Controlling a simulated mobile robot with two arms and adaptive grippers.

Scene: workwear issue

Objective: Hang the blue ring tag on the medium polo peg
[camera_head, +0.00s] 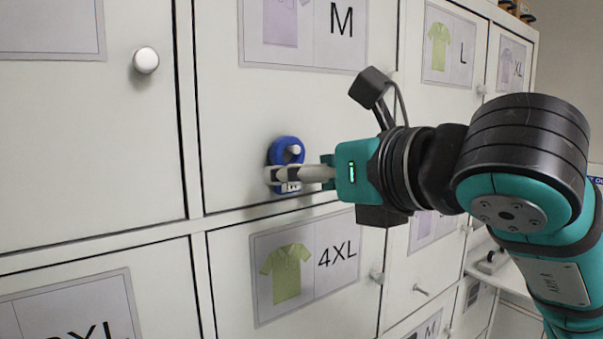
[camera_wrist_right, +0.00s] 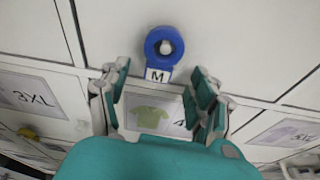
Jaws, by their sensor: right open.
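The blue ring tag (camera_head: 286,151) is against the white door labelled M (camera_head: 225,120). A pale round peg (camera_head: 294,150) shows through its hole, and the ring appears to hang around it. In the right wrist view the blue ring (camera_wrist_right: 151,46) encircles the peg (camera_wrist_right: 166,47), with its white M plate (camera_wrist_right: 158,75) below. My right gripper (camera_head: 283,177) is at the lower part of the tag. In the wrist view its fingers (camera_wrist_right: 160,85) are apart, below and either side of the ring, with nothing held. My left gripper is not in view.
The M label (camera_head: 302,30) shows part of a lilac garment, cropped at the top. Below is a 4XL door with a green polo label (camera_head: 303,265). An L door label (camera_head: 447,45) is to the right. White knobs (camera_head: 146,60) and pegs stick out from nearby doors.

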